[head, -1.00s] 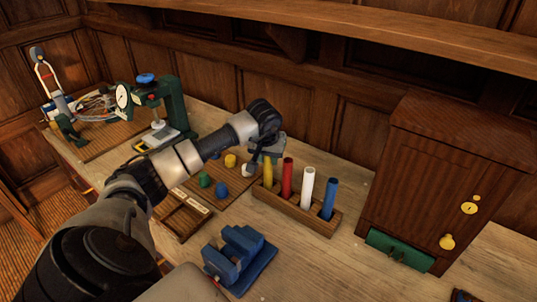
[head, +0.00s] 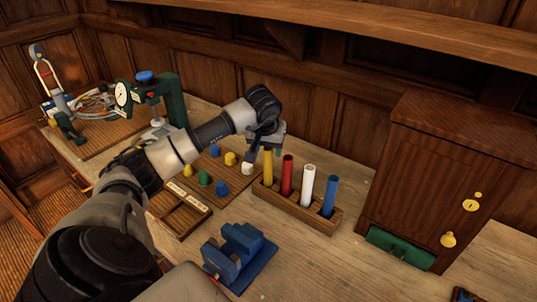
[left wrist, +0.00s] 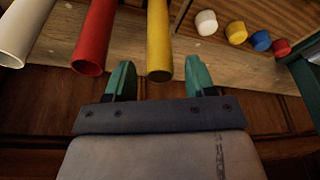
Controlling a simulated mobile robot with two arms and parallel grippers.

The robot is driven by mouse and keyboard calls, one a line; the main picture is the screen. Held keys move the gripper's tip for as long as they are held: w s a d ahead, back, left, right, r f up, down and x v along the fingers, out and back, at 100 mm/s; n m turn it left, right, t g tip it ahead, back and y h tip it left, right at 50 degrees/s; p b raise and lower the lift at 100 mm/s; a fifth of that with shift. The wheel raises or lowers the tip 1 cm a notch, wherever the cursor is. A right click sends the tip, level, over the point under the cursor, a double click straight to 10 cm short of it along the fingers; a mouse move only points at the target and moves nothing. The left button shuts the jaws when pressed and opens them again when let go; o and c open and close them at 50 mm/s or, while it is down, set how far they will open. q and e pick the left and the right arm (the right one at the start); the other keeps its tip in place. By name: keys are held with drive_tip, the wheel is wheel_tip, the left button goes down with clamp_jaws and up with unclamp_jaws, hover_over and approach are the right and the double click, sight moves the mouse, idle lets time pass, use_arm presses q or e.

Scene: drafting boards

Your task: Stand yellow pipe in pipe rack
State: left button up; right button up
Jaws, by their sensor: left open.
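The yellow pipe (head: 268,167) stands upright in the left end hole of the wooden pipe rack (head: 300,208). Red, white and blue pipes stand in the other holes. My left gripper (head: 267,147) is open at the top of the yellow pipe. In the left wrist view, the yellow pipe's open end (left wrist: 159,60) appears between the two green fingertips (left wrist: 160,75), with visible gaps on both sides. The fingers are not closed on it. My right gripper is not in view.
A board with coloured pegs (head: 221,187) lies left of the rack. A blue vise-like block (head: 238,254) stands in front. A wooden cabinet (head: 440,185) stands at the right. Bare tabletop (head: 315,262) shows between block and cabinet.

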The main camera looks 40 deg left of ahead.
use_arm(q)
drive_tip(key=b+v, duration=0.1)
drive_tip(key=v, duration=0.8)
